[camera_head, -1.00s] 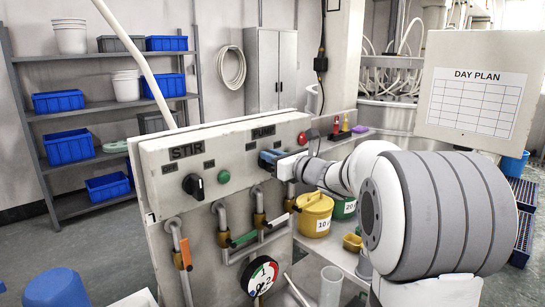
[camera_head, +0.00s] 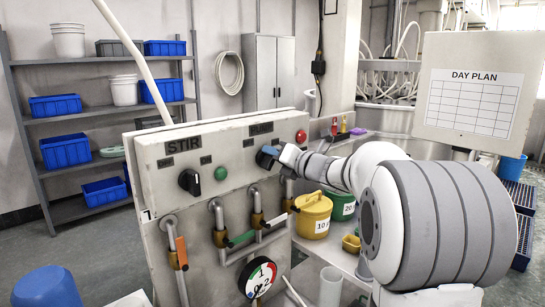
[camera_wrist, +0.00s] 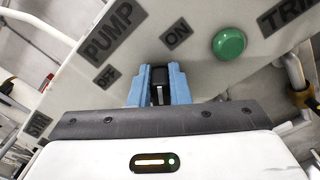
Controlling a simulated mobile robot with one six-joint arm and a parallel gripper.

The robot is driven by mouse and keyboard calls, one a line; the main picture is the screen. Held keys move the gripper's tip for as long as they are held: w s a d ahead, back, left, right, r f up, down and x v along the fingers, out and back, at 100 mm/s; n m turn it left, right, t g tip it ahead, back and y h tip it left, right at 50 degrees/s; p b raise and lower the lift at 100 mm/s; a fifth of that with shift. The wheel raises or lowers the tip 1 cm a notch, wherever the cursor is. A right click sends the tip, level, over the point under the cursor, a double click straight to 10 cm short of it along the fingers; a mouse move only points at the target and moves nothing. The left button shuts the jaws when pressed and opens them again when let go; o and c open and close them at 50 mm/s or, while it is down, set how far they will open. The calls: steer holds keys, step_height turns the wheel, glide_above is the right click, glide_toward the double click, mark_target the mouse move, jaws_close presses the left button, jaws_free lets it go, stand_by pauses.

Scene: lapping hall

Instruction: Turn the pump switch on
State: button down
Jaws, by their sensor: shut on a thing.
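The pump switch is a small black knob (camera_wrist: 158,93), seen between my fingers in the wrist view. It sits on the grey control panel (camera_head: 232,165) below the PUMP label (camera_wrist: 112,30). My gripper (camera_head: 267,157) is shut on the knob, with blue fingers on both sides (camera_wrist: 160,86). In the wrist view the knob lies upright, its far end toward the ON label (camera_wrist: 177,35) rather than the OFF label (camera_wrist: 105,76). My fingers hide most of the knob in the head view.
The black STIR knob (camera_head: 190,181) and a green button (camera_head: 220,173) are left of my gripper; a red button (camera_head: 301,136) is to the right. Valve pipes and a gauge (camera_head: 258,278) are below. Yellow and green buckets (camera_head: 312,214) stand behind the panel's right side.

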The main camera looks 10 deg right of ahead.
steer(key=shift+w+d+f+m, duration=0.1)
steer(key=shift+d+f+m, duration=0.1)
steer(key=shift+m, duration=0.95)
steer(key=shift+w+d+f+m, duration=0.1)
steer(key=shift+f+m, duration=0.05)
steer(key=shift+m, duration=1)
steer(key=c, duration=1.4)
jaws_free()
steer(key=shift+o, duration=0.2)
steer(key=b+v, duration=0.1)
steer(key=v, duration=0.6)
steer(key=shift+s+d, duration=0.15)
steer(key=shift+s, duration=0.2)
